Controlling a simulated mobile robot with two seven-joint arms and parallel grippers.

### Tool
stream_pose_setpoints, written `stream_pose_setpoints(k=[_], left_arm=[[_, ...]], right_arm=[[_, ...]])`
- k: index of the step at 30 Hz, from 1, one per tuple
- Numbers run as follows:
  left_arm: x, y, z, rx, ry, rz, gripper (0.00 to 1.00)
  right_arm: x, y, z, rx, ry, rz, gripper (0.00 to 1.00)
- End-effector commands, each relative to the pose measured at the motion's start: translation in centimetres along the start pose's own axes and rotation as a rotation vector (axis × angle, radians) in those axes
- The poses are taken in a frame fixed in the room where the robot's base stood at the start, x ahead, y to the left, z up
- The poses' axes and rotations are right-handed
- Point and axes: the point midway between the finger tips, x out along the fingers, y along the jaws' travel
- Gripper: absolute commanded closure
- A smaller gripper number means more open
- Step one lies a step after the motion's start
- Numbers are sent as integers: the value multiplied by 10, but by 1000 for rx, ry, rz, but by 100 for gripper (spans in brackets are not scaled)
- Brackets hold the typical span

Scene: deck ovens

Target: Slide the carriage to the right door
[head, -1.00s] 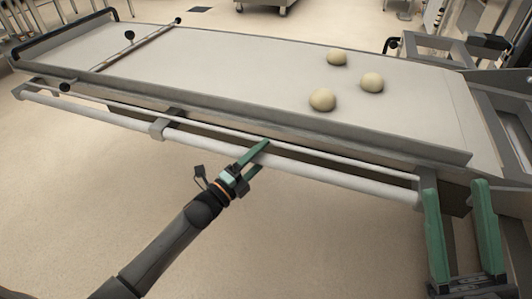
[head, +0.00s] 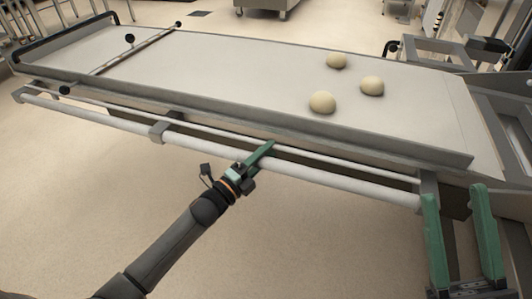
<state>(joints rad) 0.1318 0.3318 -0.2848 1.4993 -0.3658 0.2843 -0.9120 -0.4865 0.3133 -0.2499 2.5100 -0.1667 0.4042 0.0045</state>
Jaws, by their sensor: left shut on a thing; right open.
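The carriage is a long, pale loading bed (head: 220,75) with a grey rim, lying across the view. A white push bar (head: 330,182) runs along its near side on brackets. My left gripper (head: 258,158) has green fingers and is shut on this bar, near its middle. Part of the bar is hidden behind the fingers. My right gripper (head: 462,235) is open at the lower right, its two green fingers well apart near the bar's right end. I cannot tell whether they touch anything. No right door can be made out clearly.
Several dough balls (head: 322,102) lie on the right half of the bed. A thin crossbar (head: 135,50) with black knobs spans its left part. A grey metal frame (head: 500,100) stands at the right end. The floor in front (head: 80,200) is clear.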

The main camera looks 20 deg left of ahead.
Motion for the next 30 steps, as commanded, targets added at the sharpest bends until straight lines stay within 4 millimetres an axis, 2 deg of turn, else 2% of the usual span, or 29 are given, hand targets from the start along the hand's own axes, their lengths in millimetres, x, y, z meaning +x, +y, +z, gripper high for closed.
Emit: stream_pose_setpoints(k=[1,5,30], left_arm=[[0,0,0,0,0,0,87],[0,0,0,0,0,0,100],[0,0,0,1,0,0,100]], right_arm=[[0,0,0,0,0,0,50],[0,0,0,0,1,0,50],[0,0,0,-1,2,0,50]])
